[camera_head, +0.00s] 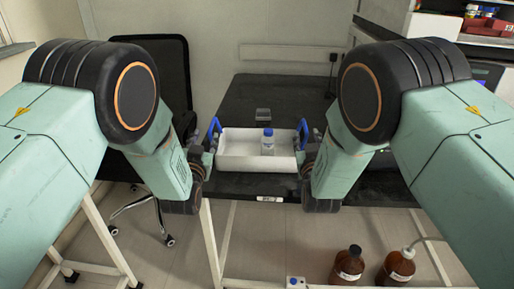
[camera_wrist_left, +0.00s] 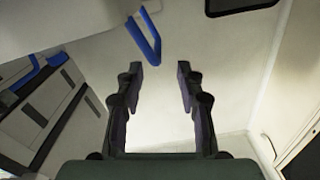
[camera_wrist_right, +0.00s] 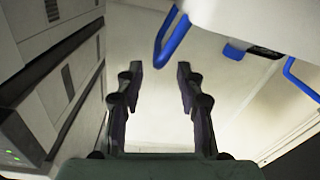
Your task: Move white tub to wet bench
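The white tub (camera_head: 240,164) has a blue handle at each end. It is at the front edge of a dark bench top (camera_head: 290,93); I cannot tell whether it rests on it. A clear bottle with a blue cap (camera_head: 268,142) stands in the tub. My left gripper (camera_wrist_left: 160,75) is open and empty, with the left blue handle (camera_wrist_left: 146,36) just beyond its fingertips. My right gripper (camera_wrist_right: 160,70) is open and empty, with the right blue handle (camera_wrist_right: 172,42) just beyond its fingertips. Which surface is the wet bench is unclear.
A small clear container (camera_head: 263,114) sits behind the tub. A black chair (camera_head: 160,75) stands to the left. Two brown bottles (camera_head: 347,266) (camera_head: 397,267) are below at the front right. Shelving with boxes (camera_head: 490,25) is at the far right. The bench top behind the tub is mostly clear.

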